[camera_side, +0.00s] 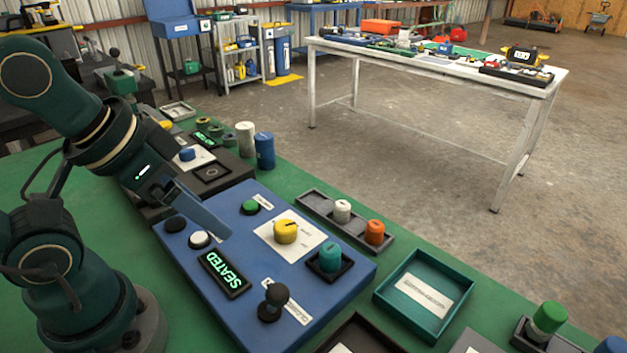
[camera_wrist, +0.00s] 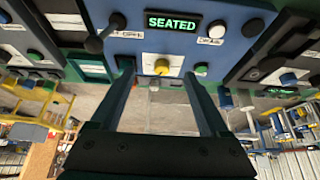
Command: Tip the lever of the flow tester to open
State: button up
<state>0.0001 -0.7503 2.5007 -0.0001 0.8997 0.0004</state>
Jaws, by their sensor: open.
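The flow tester is a blue panel (camera_side: 225,272) with a lit display reading SEATED (camera_side: 223,272). Its lever (camera_side: 273,298) has a round black knob and stands at the panel's near corner, beside a white label that seems to read CLOSED. In the wrist view the lever (camera_wrist: 95,44) leans toward the left, with a label on its right that seems to read OPEN. My gripper (camera_side: 218,230) is over the left part of the panel, apart from the lever. In the wrist view my gripper (camera_wrist: 160,82) has its two fingers spread, with nothing held between them.
A yellow plug (camera_side: 286,231) and a teal plug (camera_side: 331,258) stand on the panel, with green, white and black buttons along its far-left side.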

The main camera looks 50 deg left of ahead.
dwell(0.3)
jog(key=c, duration=0.5)
jog(key=shift+w+d+r+m, duration=0.2)
jog(key=shift+w+r, duration=0.1)
jog(key=shift+r, duration=0.2)
jog(key=shift+w+d+r+m, duration=0.1)
jog(key=shift+w+r+m, duration=0.15)
jog(key=shift+r, duration=0.2)
grip_shut()
jog(key=r+m+g+h, duration=0.2)
jog(key=m, duration=0.4)
send_over(275, 301)
jog(key=w, duration=0.4)
jog(key=shift+s+d+f, duration=0.1)
jog(key=shift+s+f, duration=0.05)
jog(key=shift+f, duration=1.5)
jog(key=shift+s+f, duration=0.2)
jog(key=shift+f, duration=1.4)
jog(key=shift+s+d+f, duration=0.1)
jog(key=shift+s+f, duration=0.05)
jog(key=shift+f, duration=1.5)
